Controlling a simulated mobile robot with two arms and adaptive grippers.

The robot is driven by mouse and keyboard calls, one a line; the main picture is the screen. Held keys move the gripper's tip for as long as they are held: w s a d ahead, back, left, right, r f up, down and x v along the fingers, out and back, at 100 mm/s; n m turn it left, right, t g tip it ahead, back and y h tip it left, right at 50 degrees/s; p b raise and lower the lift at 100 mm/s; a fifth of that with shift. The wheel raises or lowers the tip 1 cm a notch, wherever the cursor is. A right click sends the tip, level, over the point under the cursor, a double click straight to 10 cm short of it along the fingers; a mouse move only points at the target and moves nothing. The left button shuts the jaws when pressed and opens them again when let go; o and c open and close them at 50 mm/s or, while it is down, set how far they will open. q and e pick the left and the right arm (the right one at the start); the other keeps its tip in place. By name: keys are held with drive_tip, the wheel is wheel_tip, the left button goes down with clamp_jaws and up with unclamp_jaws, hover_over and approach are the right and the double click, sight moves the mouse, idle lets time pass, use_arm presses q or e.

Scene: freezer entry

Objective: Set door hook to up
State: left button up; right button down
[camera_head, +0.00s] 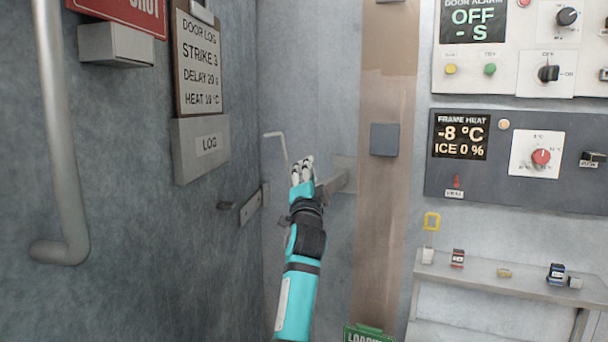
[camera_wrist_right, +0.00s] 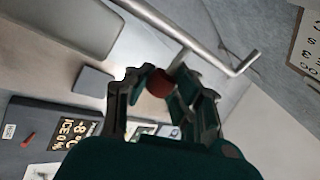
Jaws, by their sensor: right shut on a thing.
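The door hook (camera_head: 283,146) is a thin pale metal rod with a bent end. In the head view it rises steeply above my right gripper, leaning slightly, with its tip bent to the left; its lower part is hidden behind the gripper. In the right wrist view the rod (camera_wrist_right: 205,48) crosses the top, and a short stub leads to a dark red knob (camera_wrist_right: 158,84). My right gripper (camera_head: 302,166) is shut on the hook at this knob, between its fingers (camera_wrist_right: 160,95) in the wrist view. My left gripper is not in view.
A metal bracket (camera_head: 344,178) sits right of the gripper, and a wall plate (camera_head: 250,207) to its left. A door handle (camera_head: 66,150) and log holder (camera_head: 202,150) are on the left. Control panels (camera_head: 470,178) and a shelf (camera_head: 510,281) with small items are on the right.

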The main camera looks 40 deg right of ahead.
drive_tip(key=shift+f, duration=0.5)
drive_tip(key=c, duration=1.6)
unclamp_jaws()
drive_tip(key=o, duration=0.5)
drive_tip(key=shift+s+r, duration=0.15)
drive_tip(key=shift+r, duration=0.1)
drive_tip(key=shift+o, duration=0.2)
drive_tip(key=shift+r, duration=0.1)
drive_tip(key=v, duration=0.7)
drive_tip(key=shift+s+a, duration=0.1)
